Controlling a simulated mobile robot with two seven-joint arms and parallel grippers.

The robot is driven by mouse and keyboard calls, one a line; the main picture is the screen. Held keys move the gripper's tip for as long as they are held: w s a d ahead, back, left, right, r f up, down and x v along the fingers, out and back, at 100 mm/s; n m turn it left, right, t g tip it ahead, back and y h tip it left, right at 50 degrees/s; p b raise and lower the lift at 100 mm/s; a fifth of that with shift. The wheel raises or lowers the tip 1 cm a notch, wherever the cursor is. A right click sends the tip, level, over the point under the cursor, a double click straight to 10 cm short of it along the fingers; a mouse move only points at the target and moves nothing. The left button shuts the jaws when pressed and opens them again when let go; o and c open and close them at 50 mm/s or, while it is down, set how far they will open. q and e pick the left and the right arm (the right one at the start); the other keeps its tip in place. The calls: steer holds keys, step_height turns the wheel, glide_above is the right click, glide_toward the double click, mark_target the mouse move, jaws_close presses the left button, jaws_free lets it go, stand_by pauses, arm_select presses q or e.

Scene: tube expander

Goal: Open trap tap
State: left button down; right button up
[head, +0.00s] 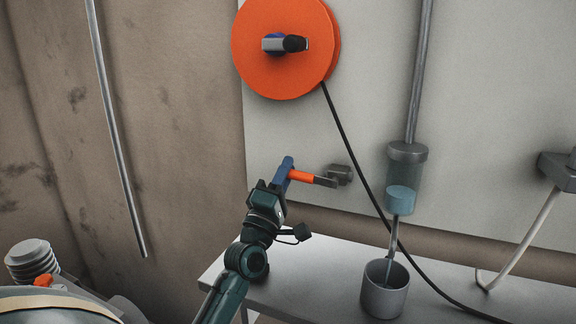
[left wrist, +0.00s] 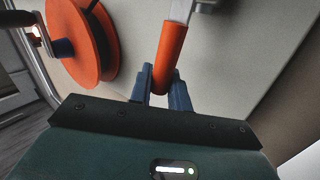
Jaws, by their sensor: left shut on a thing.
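The trap tap has an orange handle (head: 300,176) on a grey metal stem, joined to a grey fitting (head: 340,174) on the pale wall panel. My left gripper (head: 287,172), with blue fingers, is at the free left end of the handle and shut on it. In the left wrist view the orange handle (left wrist: 170,55) runs up from between the blue fingertips (left wrist: 164,85) to the grey metal. A clear trap (head: 402,190) with bluish liquid and a grey cap hangs right of the tap. My right gripper is not in view.
An orange reel (head: 283,48) with a hand crank is on the panel above; a black cable runs down from it to the shelf. A grey cup (head: 384,288) stands on the white shelf (head: 320,270) under the trap's outlet. A metal pipe (head: 117,130) hangs at left.

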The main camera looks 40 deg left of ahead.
arm_select(q)
steer(key=shift+f+n+y, duration=0.6)
steer(key=shift+n+y, duration=0.3)
steer(key=shift+n, duration=0.4)
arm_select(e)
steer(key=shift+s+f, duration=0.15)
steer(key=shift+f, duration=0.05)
arm_select(q)
steer(key=c, duration=1.4)
jaws_free()
steer(key=shift+o, duration=0.2)
steer(key=shift+s+f, duration=0.1)
